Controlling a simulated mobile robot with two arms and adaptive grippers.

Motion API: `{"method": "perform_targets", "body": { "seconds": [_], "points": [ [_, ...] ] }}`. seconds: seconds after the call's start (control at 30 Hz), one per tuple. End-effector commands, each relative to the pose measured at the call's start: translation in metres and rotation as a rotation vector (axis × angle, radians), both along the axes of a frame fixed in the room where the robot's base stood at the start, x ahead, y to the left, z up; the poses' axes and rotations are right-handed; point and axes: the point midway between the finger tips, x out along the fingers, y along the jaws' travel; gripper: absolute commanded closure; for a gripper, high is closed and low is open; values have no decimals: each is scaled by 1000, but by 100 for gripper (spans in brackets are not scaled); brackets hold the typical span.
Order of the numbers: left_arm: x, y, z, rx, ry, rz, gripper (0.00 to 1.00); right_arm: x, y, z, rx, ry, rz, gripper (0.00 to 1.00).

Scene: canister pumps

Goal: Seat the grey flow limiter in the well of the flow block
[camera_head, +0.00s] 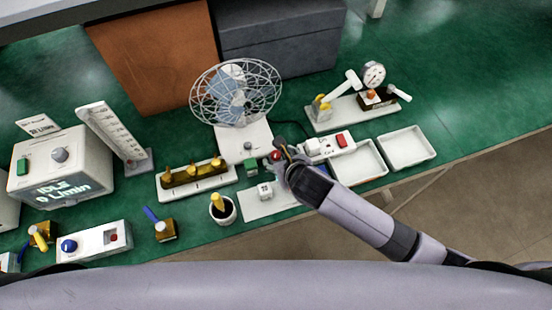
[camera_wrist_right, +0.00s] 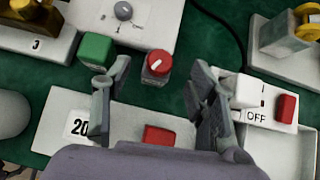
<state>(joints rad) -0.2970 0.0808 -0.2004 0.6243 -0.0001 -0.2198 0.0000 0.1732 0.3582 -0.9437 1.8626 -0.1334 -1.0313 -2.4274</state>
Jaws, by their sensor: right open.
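My right gripper (camera_head: 284,157) is open, its fingers spread around a small grey block with a red, white-lined knob (camera_wrist_right: 157,64). In the wrist view this block lies between and just beyond the fingertips, with gaps on both sides. I cannot tell whether it is the grey flow limiter. The red knob (camera_head: 275,155) also shows in the head view. A brass block on a white base (camera_head: 197,178), with several yellow-topped parts, stands left of it; I cannot tell whether it is the flow block. No well is clearly visible. My left gripper is not in view.
A green cube (camera_wrist_right: 96,49) is close to the left finger. A white plate (camera_wrist_right: 110,118) carries a red block (camera_wrist_right: 158,135) and a "20" cube. A switch box (camera_head: 330,146) is close on the right. A fan (camera_head: 236,92) stands behind; trays (camera_head: 406,148) lie right.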

Motion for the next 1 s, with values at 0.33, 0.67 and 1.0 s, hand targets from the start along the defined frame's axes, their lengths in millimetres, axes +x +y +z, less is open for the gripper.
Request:
{"method": "perform_targets", "body": {
  "seconds": [0.33,0.67,1.0],
  "points": [
    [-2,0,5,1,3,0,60,27,13,-23,2,0,0,47],
    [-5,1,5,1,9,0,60,28,13,-23,1,-1,1,54],
    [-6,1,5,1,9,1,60,27,12,-23,1,0,1,77]
  ]
}}
